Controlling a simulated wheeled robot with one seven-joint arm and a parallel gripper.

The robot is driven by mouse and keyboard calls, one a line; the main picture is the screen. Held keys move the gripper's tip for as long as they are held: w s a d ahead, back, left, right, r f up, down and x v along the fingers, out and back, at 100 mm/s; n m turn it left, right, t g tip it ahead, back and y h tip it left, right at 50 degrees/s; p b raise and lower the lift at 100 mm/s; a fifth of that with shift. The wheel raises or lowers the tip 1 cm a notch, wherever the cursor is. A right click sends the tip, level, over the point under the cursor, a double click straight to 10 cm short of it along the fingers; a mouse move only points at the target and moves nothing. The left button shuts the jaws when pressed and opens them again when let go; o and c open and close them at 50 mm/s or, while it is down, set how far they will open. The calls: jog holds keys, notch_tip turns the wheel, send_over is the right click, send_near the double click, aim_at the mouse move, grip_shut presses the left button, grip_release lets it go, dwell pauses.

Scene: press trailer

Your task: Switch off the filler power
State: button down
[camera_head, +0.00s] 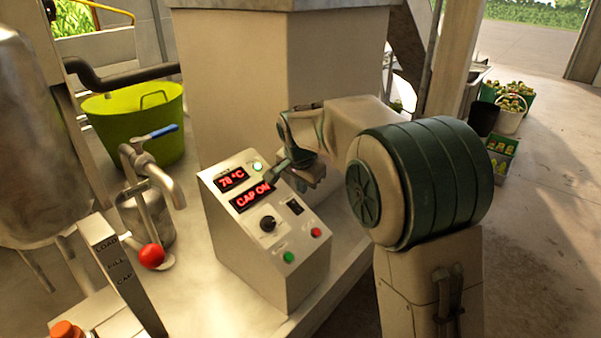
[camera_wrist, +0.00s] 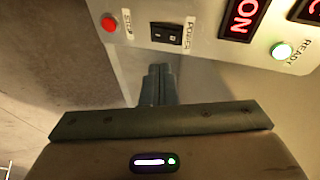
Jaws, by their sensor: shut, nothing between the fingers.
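The filler control box (camera_head: 236,247) is a pale metal housing with a sloped panel. Its black power rocker switch (camera_head: 295,207) sits at the panel's right side. In the wrist view the switch (camera_wrist: 167,33) is labelled POWER; I cannot tell which side is pressed. Red displays read a temperature (camera_head: 231,180) and "CAP ON" (camera_head: 252,197). The green READY lamp (camera_head: 257,167) is lit. My gripper (camera_head: 272,181) is shut and empty by the panel's upper right edge. In the wrist view its fingertips (camera_wrist: 158,70) are just short of the switch, apart from it.
A black knob (camera_head: 268,224), green button (camera_head: 288,257) and red STOP button (camera_head: 316,232) share the panel. Left are a tap with a blue lever (camera_head: 160,132), a red ball knob (camera_head: 152,256) and a yellow-green tub (camera_head: 150,115). A large pale cabinet (camera_head: 235,90) stands behind.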

aim_at(295, 202)
jog(key=f, duration=0.1)
jog(key=w+a+f, duration=0.1)
jog(key=f, duration=0.1)
jog(key=w+a+f, duration=0.1)
jog(key=f, duration=0.1)
jog(key=shift+p, duration=0.35)
